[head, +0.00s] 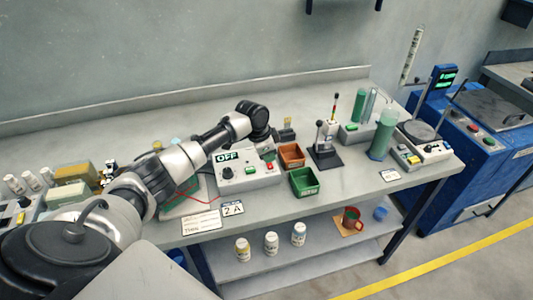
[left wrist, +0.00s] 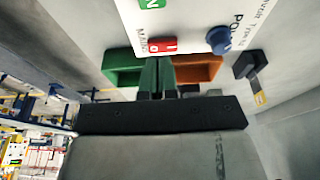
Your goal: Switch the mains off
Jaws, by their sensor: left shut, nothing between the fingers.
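In the left wrist view the box's face appears upside down, with the red switch (left wrist: 162,46), a green switch (left wrist: 152,3) and a blue knob (left wrist: 219,40). My left gripper (head: 268,153) is shut and empty, pointing down at the box's right end. Its fingertips (left wrist: 157,62) are close to the red switch; I cannot tell if they touch. My right gripper is out of view.
An orange bin (head: 291,150) and a green bin (head: 304,192) stand just right of the box. A black stand (head: 326,158) is beyond them. A tag marked 2A (head: 231,209) is on the bench's front edge. Bottles (head: 271,243) stand on the shelf below.

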